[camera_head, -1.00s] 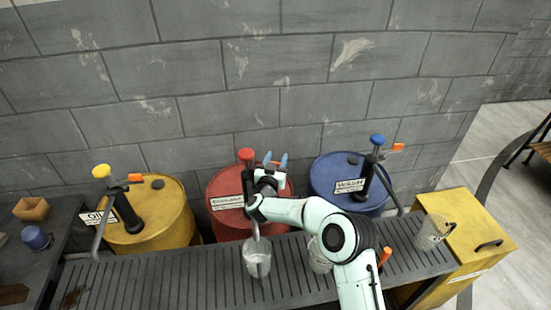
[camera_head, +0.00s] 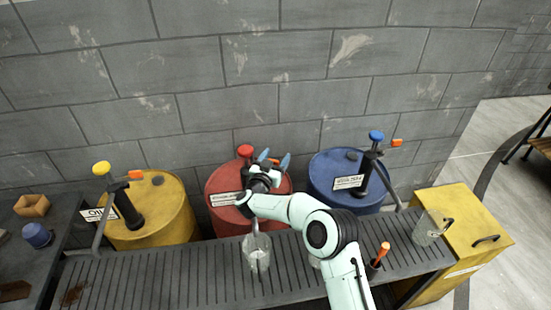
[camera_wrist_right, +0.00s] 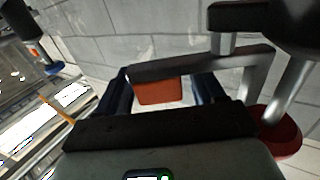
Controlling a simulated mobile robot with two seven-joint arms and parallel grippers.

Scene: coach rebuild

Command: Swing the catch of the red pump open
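The red pump's knob (camera_head: 245,151) stands above the red drum (camera_head: 226,222); it also shows at the right of the wrist view (camera_wrist_right: 282,130). In the wrist view the orange catch (camera_wrist_right: 160,91) hangs under a dark bar, between the two fingers of my right gripper (camera_wrist_right: 160,95). In the head view my right gripper (camera_head: 274,158) is just right of the red knob and hides most of the pump. My left gripper is not in view.
A yellow drum (camera_head: 168,213) and a blue drum (camera_head: 325,184) with similar pumps flank the red one. A glass jug (camera_head: 256,256) stands on the slatted bench (camera_head: 190,277) below the red pump; another jug (camera_head: 428,232) is at right. A grey wall (camera_head: 230,110) rises behind.

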